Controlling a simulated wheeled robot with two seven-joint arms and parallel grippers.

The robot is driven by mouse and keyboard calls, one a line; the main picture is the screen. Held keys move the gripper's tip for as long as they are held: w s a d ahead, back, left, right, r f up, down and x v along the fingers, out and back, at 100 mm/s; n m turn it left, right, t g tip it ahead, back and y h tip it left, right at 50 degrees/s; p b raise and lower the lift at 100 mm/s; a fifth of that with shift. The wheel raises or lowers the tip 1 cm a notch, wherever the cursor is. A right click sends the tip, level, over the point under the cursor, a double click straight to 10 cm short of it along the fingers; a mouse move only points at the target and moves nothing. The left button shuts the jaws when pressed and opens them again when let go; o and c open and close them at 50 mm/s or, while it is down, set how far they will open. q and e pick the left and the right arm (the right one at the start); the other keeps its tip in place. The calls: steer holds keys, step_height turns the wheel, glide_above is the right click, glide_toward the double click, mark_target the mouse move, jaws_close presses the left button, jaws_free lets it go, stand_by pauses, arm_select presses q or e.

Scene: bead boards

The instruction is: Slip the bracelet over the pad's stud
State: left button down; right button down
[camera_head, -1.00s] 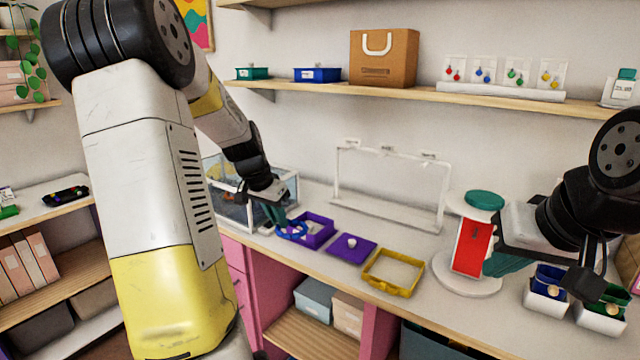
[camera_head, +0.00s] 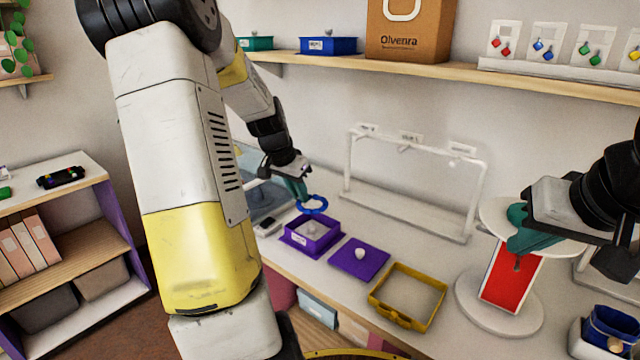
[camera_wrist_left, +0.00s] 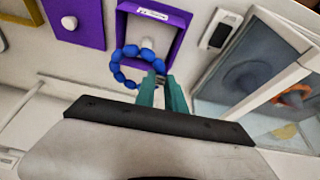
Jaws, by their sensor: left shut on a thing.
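A blue beaded bracelet (camera_head: 318,212) hangs in my left gripper (camera_head: 303,196), which is shut on its edge. It is held above the back of a purple open box (camera_head: 296,240), with a white stud (camera_head: 312,230) inside. In the left wrist view the bracelet (camera_wrist_left: 121,72) overlaps the box, and the left fingertips (camera_wrist_left: 160,84) pinch its right side. A flat purple square (camera_head: 345,264) with a white knob (camera_head: 360,254) lies beside the box. My right gripper (camera_head: 530,235) is at the red-fronted stand; its opening is unclear.
A yellow open frame (camera_head: 378,300) lies right of the purple square. A white rack (camera_head: 410,215) stands behind. The red-fronted stand (camera_head: 512,275) is at the right, with a blue item in a white holder (camera_head: 606,330) beyond. A glass-sided case (camera_wrist_left: 245,75) is near the left gripper.

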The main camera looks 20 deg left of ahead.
arm_select(q)
steer(key=shift+f, duration=2.25)
steer(key=shift+f, duration=0.15)
stand_by(0.6)
steer(key=c, duration=0.9)
jaws_free()
steer(key=shift+r, duration=4)
